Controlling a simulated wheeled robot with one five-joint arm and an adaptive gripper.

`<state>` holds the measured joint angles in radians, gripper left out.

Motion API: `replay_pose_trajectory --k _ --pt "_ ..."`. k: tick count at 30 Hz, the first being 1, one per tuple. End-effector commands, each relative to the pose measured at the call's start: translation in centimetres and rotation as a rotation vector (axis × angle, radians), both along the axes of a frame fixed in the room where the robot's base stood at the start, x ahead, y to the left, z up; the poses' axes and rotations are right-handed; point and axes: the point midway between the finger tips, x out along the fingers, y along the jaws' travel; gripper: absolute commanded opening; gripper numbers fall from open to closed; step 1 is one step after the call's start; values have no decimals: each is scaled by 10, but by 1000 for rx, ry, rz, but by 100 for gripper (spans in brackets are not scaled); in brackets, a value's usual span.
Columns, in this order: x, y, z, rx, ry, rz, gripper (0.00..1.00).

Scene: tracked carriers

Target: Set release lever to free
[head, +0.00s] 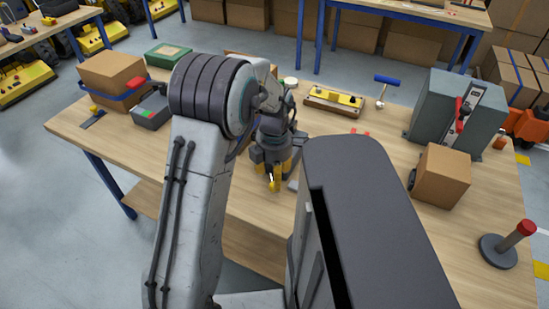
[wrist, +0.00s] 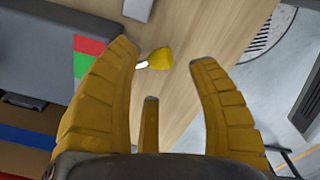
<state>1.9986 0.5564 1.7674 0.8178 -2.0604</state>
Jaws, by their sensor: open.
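A yellow knob on a short bright stem (wrist: 158,58) shows in the wrist view, ahead of my gripper and between its fingers' lines. It looks like the release lever's handle, but its base is not clear. A grey box (wrist: 40,45) with a red and green patch (wrist: 90,55) is beside it at the left. In the head view this grey box (head: 152,110) stands left of my arm. My gripper (head: 272,176) points down over the table's near part, yellow fingers spread and empty. It fills the lower wrist view (wrist: 168,62). The knob does not appear touched.
A strapped carton (head: 112,78) and green box (head: 167,55) stand at the left. A grey cabinet (head: 425,105) with a red-handled lever (head: 460,112), a carton (head: 441,176) and a red-topped post (head: 510,240) are at the right. My arm hides the table's middle (head: 235,195).

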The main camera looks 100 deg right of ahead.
Motion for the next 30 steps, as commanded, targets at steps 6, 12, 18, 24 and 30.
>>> replay_pose_trajectory --k 6,12,18,24,30 --pt "0 0 37 -2 1 0 54" --pt "-1 0 60 -2 1 -1 54" --pt "0 0 71 0 0 -1 54" --pt "0 1 73 1 -1 -1 54" --pt "0 1 72 1 0 -1 54"
